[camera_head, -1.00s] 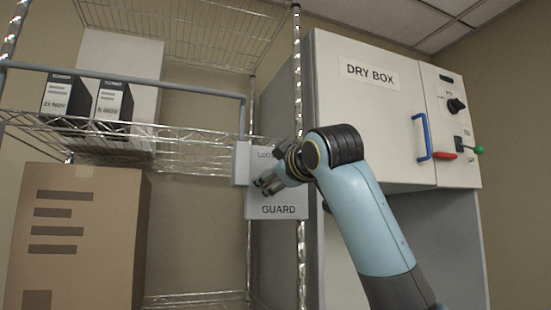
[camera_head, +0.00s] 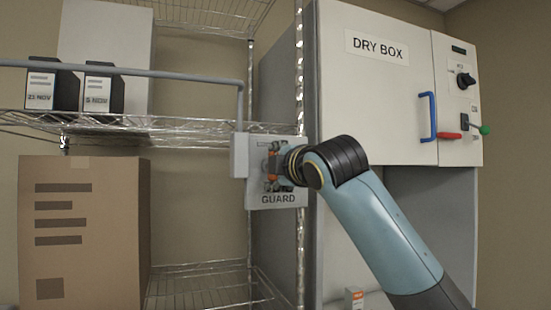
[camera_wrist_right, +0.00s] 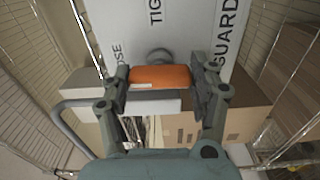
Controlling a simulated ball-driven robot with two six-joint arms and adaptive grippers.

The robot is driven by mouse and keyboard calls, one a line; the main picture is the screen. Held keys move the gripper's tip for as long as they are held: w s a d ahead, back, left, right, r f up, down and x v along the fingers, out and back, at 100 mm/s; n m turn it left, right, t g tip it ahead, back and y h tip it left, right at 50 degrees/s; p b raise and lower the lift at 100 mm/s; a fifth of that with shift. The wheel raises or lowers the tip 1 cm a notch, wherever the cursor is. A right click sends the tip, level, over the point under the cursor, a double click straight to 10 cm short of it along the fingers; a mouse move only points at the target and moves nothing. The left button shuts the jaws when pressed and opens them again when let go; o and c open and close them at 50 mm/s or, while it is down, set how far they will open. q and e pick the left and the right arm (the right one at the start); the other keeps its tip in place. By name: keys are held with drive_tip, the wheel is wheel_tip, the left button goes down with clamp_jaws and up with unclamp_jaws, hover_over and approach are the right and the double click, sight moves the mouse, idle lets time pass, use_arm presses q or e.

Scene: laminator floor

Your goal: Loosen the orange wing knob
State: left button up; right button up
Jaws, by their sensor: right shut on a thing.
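The orange wing knob (camera_wrist_right: 160,77) sits on the white guard plate (camera_wrist_right: 187,28) in the right wrist view, in front of a grey round boss. My right gripper (camera_wrist_right: 160,90) is shut on the knob, one finger against each end. In the head view the plate (camera_head: 258,201) marked GUARD is fixed at the shelf rack's right post. There my right gripper (camera_head: 275,167) is in front of the plate and mostly covers the knob, leaving only bits of orange showing. My left gripper is not in view.
A grey rail (camera_head: 150,73) runs left from the guard across the wire shelf (camera_head: 190,140). Dated binders (camera_head: 102,90) stand on the shelf, and a large carton (camera_head: 85,230) is below. The dry box (camera_head: 375,100) with a blue handle (camera_head: 427,117) is close on the right.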

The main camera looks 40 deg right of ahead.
drive_tip(key=shift+f+n, duration=0.15)
drive_tip(key=shift+n, duration=0.25)
drive_tip(key=o, duration=1.2)
drive_tip(key=v, duration=0.7)
drive_tip(key=shift+s+a, duration=0.15)
drive_tip(key=shift+s, duration=0.1)
